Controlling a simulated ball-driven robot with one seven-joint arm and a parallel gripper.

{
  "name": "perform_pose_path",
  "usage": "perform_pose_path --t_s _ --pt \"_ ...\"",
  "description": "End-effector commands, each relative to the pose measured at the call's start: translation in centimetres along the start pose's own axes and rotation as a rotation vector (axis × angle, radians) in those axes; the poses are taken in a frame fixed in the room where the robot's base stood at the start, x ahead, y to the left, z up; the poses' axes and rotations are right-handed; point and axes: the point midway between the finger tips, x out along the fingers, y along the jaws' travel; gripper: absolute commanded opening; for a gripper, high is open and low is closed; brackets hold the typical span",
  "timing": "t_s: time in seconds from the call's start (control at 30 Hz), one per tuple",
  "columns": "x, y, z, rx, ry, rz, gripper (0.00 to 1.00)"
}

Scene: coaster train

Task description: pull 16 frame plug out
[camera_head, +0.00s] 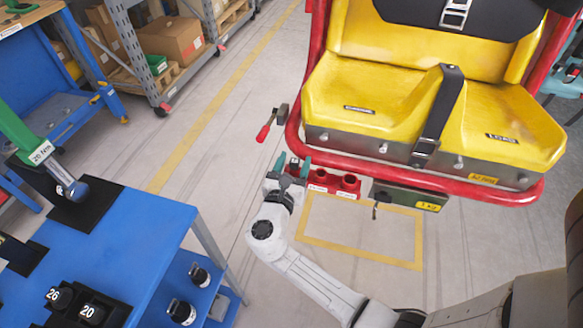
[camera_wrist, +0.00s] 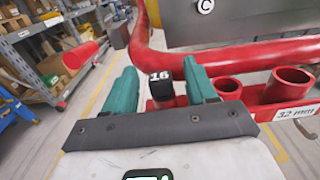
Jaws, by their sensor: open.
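The 16 plug (camera_wrist: 160,88) has a black cap with a white 16. In the wrist view it stands between the two teal fingers of my gripper (camera_wrist: 162,84), with its lower part hidden behind my gripper's dark edge. I cannot tell whether either finger touches it. In the head view my open gripper (camera_head: 290,168) is at the lower left corner of the red seat frame (camera_head: 420,180), left of the red socket holder (camera_head: 330,182). The frame also shows in the wrist view (camera_wrist: 240,55). Two open red tubes (camera_wrist: 290,80) lie right of the plug, beside a 32 mm label.
A red-handled lever (camera_head: 264,133) sticks out left of the frame. The yellow seat (camera_head: 400,105) is above my gripper. A blue bench (camera_head: 130,240) holds a green 20 Nm tool (camera_head: 25,140) and sockets 26 and 20 (camera_head: 88,312). Shelving stands behind; the floor between is clear.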

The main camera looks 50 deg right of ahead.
Motion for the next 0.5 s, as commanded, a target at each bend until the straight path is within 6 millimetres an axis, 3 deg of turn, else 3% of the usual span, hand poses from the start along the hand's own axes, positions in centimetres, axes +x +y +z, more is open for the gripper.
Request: perform_pose_path --t_s 0.17,0.5 --pt "0.00 0.00 0.01 0.001 0.000 0.000 0.55" --pt "-0.03 0.00 0.02 0.001 0.000 0.000 0.23"
